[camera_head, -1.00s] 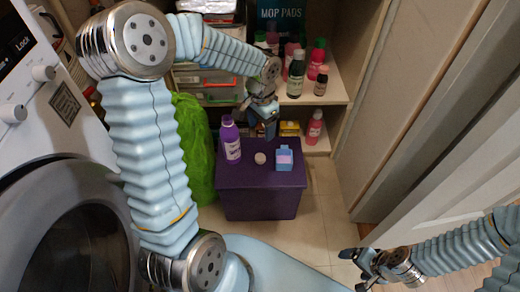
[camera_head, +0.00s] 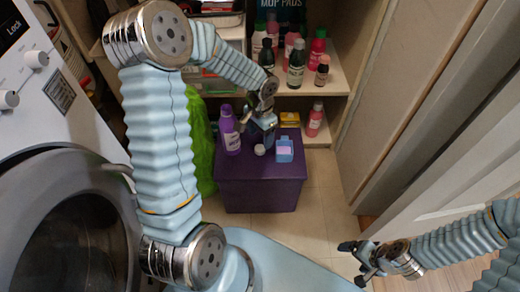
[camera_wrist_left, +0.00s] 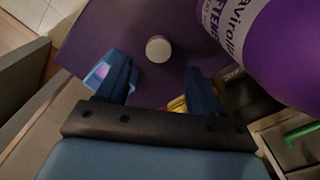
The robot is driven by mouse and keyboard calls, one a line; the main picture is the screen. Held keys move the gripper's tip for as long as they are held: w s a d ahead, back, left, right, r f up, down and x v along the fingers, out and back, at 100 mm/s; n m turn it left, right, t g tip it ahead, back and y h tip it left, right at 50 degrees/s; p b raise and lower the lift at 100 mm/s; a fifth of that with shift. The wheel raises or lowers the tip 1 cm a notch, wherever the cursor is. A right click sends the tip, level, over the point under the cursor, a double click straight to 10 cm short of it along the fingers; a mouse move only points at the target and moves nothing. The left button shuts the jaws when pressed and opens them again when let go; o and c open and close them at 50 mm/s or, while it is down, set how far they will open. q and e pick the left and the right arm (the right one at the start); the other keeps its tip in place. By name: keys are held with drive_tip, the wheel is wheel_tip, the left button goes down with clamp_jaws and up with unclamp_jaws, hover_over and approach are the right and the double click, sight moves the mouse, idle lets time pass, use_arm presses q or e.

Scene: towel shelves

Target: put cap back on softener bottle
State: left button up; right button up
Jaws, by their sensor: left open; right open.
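A purple softener bottle (camera_head: 230,132) stands upright at the left of the purple box's top, and its labelled side fills the upper right of the left wrist view (camera_wrist_left: 285,45). A small round white cap (camera_head: 260,150) lies on the box right of the bottle; it also shows in the left wrist view (camera_wrist_left: 158,48). My left gripper (camera_head: 264,141) is above the box just behind the cap, open and empty. In the left wrist view its fingers (camera_wrist_left: 158,78) are apart, with the cap beyond the gap between them. My right gripper (camera_head: 352,264) is open and empty, low at the right.
The purple box (camera_head: 260,192) stands on the floor. A light-blue container (camera_head: 285,148) stands on it right of the cap. Shelves behind hold several bottles (camera_head: 297,65). A green bag (camera_head: 200,150) is at the left, beside the washing machine (camera_head: 60,210). Floor at right is clear.

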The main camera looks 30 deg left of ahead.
sight(260, 148)
use_arm(q)
wheel_tip(260, 148, down, 5)
drive_tip(key=shift+s+d+f+b, duration=0.1)
drive_tip(key=shift+s+b, duration=0.05)
drive_tip(key=shift+b, duration=0.35)
drive_tip(key=c, duration=1.2)
